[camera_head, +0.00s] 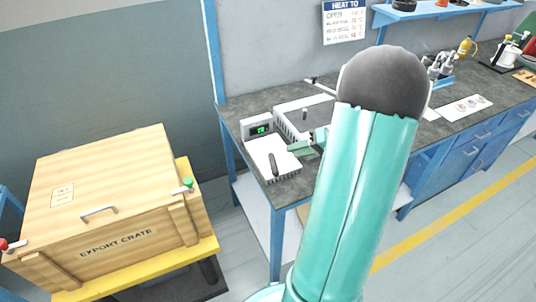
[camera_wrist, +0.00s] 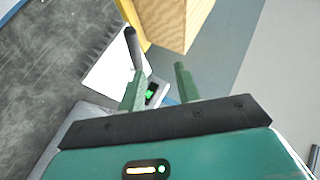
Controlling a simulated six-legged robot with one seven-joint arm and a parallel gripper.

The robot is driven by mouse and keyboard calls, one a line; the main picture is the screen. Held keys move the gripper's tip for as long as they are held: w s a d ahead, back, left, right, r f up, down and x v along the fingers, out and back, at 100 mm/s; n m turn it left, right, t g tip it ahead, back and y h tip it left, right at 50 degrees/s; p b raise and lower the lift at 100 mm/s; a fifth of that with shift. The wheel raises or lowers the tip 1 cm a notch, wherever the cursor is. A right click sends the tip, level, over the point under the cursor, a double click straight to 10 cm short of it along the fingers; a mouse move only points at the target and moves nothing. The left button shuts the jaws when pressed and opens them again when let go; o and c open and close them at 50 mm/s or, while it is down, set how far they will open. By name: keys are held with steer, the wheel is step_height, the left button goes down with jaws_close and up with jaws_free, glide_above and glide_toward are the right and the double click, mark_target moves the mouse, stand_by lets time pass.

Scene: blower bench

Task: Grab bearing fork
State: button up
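A dark rod-like handle (camera_head: 273,164) lies over a white plate (camera_head: 262,150) at the left end of the bench; it may belong to the bearing fork, but I cannot make out its full shape. In the wrist view the dark handle (camera_wrist: 131,48) shows beyond the left finger, over the white plate (camera_wrist: 110,68). My gripper (camera_wrist: 159,70) is open, its two green fingers apart with nothing held between them. In the head view my gripper (camera_head: 303,148) is partly hidden by my arm and sits just right of the handle.
A small box with a green display (camera_head: 260,129) stands behind the plate. A grey-topped unit (camera_head: 305,115) stands to the right. A wooden export crate (camera_head: 110,210) rests on a yellow stand at left. Bottles and tools stand farther along the bench (camera_head: 440,125).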

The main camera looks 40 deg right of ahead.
mark_target(271, 156)
steer(key=s+d+f+m+t, duration=0.1)
steer(key=s+d+f+t, duration=0.15)
steer(key=d, duration=0.25)
steer(key=shift+g+h, duration=0.25)
steer(key=shift+h, duration=0.25)
steer(key=x, duration=1.4)
steer(key=shift+d+f, duration=0.25)
jaws_close()
